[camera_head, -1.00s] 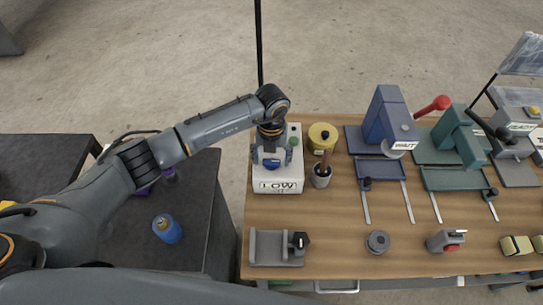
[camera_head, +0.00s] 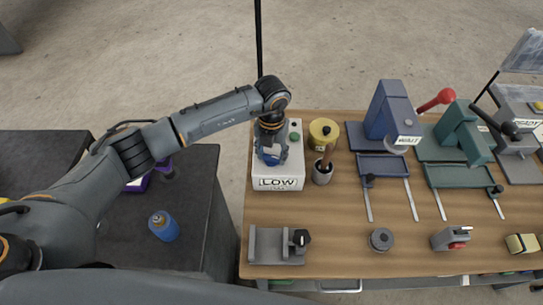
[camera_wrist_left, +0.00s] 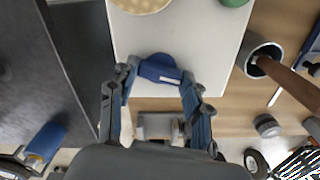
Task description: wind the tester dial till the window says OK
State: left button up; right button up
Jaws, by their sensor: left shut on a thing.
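The tester is a white box (camera_head: 278,184) at the left end of the wooden bench. Its front window (camera_head: 278,183) reads LOW. A blue dial (camera_wrist_left: 160,70) with a pale mark sits on its top. My left gripper (camera_head: 270,157) comes down over the tester and is shut on the blue dial, with a finger on each side of it in the left wrist view. The gripper hides part of the dial in the head view. A green button (camera_head: 294,136) is on the tester's top. My right gripper is not in view.
A dark cup with a wooden-handled tool (camera_head: 322,174) and a yellow spool (camera_head: 323,131) stand close right of the tester. Blue (camera_head: 390,112) and green (camera_head: 461,135) presses stand farther right. A grey bracket (camera_head: 270,246) lies in front. A blue bottle (camera_head: 163,227) stands on the dark table.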

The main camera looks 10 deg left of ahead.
aim_at(272, 157)
pick_arm(q)
jog(key=m+b, duration=0.4)
jog(key=b, duration=0.1)
jog(key=m+b, duration=0.3)
jog(key=shift+f, duration=0.25)
jog(key=shift+r+m+b, duration=0.2)
jog(key=shift+m+b, duration=1.1)
jog(key=o, duration=1.2)
jog(key=shift+c, duration=0.2)
jog(key=shift+r, duration=0.1)
notch_tip(272, 157, up, 12)
